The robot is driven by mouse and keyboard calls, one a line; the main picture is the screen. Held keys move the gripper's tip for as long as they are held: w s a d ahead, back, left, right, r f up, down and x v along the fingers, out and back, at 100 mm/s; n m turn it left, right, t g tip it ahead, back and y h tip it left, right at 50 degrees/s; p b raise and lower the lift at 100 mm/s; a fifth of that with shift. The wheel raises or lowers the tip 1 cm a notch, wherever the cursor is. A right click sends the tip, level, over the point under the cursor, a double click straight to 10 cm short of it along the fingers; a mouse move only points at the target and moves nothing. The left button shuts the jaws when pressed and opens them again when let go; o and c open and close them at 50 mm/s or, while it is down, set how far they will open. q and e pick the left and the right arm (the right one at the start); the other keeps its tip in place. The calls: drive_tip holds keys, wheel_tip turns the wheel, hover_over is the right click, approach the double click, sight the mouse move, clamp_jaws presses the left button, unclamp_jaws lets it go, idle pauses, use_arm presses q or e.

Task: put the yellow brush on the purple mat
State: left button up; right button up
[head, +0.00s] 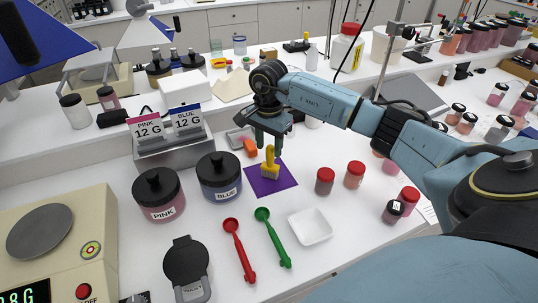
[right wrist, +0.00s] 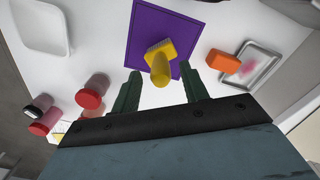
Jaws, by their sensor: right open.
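The yellow brush (head: 270,168) stands upright on the purple mat (head: 287,180), its handle pointing up. In the right wrist view the brush (right wrist: 160,65) shows from above, its block end over the mat (right wrist: 146,22). My right gripper (head: 269,138) is directly above the brush, pointing down. In the right wrist view its two fingers (right wrist: 158,88) are spread, with the handle end showing between and just beyond them and clear gaps on both sides. My left gripper is not in view.
Beside the mat are an orange block (head: 250,147), a metal tray (head: 238,137) and the BLUE jar (head: 219,178). Red-capped jars (head: 325,181) stand to the right. A white dish (head: 310,227), a green spoon (head: 272,238) and a red spoon (head: 238,250) lie in front.

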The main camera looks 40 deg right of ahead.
wheel_tip(320, 180, up, 8)
drive_tip(key=shift+f, duration=0.15)
